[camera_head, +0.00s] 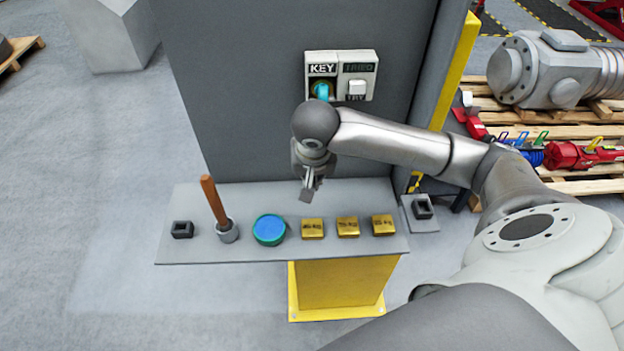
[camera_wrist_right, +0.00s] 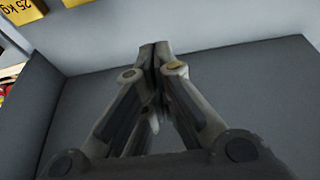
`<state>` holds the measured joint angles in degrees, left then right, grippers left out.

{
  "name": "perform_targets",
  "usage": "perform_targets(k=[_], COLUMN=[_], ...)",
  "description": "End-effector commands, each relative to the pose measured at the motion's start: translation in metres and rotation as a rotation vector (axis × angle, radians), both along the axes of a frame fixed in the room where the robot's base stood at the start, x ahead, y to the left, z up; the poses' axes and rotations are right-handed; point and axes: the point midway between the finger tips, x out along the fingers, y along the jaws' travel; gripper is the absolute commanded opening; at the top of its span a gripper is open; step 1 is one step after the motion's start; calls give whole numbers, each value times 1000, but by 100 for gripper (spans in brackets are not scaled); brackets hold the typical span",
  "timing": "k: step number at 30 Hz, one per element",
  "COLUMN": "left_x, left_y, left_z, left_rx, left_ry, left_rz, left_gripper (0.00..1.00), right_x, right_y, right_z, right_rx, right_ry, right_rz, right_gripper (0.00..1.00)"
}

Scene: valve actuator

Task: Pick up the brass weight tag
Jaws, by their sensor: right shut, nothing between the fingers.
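Three brass weight tags lie in a row on the grey shelf (camera_head: 260,192): a left one (camera_head: 312,228), a middle one (camera_head: 348,227) and a right one (camera_head: 383,225). Their markings are too small to read in the head view. My right gripper (camera_head: 306,194) is above the shelf, behind the left tag. Its fingers (camera_wrist_right: 154,48) are shut and empty. My left gripper is not in view.
On the shelf are a blue round disc (camera_head: 269,229), a wooden-handled tool (camera_head: 214,200) in a grey cup (camera_head: 228,232) and a black square holder (camera_head: 182,230). A grey cabinet (camera_head: 250,110) with a key panel (camera_head: 340,76) rises behind. Another black holder (camera_head: 422,208) stands right.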

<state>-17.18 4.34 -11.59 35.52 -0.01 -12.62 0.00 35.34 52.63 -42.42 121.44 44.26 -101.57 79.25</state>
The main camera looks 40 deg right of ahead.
Motion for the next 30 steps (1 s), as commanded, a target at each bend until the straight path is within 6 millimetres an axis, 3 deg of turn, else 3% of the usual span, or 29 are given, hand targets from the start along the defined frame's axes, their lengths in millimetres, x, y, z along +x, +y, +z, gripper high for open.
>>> perform_targets(k=[16, 22, 30], left_x=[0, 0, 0], left_y=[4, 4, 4], left_z=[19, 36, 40], left_rx=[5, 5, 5], left_ry=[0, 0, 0], left_rz=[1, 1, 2], left_gripper=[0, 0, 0], right_x=[27, 3, -7], right_y=[-17, -2, 5], right_z=[-91, -88, -90], right_rx=[-1, -1, -1], right_ry=[3, 1, -2], right_rz=[0, 5, 3], right_gripper=[0, 0, 0])
